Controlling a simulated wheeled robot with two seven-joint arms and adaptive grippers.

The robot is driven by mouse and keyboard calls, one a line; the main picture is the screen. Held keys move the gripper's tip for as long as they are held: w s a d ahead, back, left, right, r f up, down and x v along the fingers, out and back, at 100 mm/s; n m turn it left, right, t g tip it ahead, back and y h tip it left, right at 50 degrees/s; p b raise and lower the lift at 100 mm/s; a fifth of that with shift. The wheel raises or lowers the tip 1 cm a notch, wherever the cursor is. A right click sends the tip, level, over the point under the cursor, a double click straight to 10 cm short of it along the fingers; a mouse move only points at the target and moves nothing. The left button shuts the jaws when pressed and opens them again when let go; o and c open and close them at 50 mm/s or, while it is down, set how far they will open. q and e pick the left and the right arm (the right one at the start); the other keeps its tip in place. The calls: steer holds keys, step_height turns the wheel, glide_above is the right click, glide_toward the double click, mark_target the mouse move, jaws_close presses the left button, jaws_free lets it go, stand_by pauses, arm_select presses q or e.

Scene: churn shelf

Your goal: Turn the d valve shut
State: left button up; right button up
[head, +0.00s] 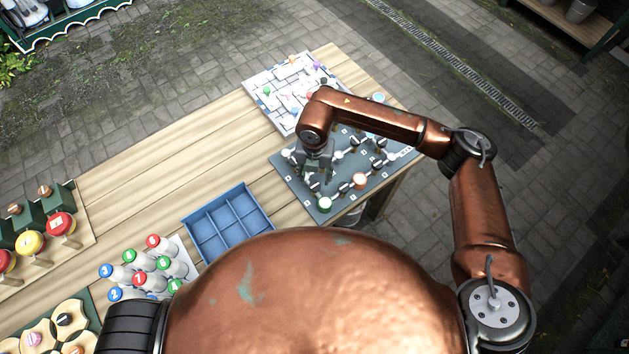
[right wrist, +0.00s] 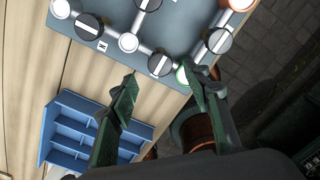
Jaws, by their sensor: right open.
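A dark grey valve board (head: 287,178) lies at the right end of the table, with white pipes and several black round valves with pale bars. My right gripper (head: 318,178) is above the board's near left part, pointing down. In the right wrist view it is open and empty (right wrist: 158,78), with one black valve (right wrist: 160,64) showing between its fingertips. Contact cannot be told. Other valves (right wrist: 89,26) and (right wrist: 219,40) show to its left and right. The small labels are too unclear to tell which valve is d. My left gripper is not in view.
A blue divided tray (head: 228,222) and bottles with coloured caps (head: 145,265) stand left. Bare table lies between.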

mark_target(315, 185)
step_height(315, 185, up, 7)
steer(key=shift+f, duration=0.15)
stand_by(0.5)
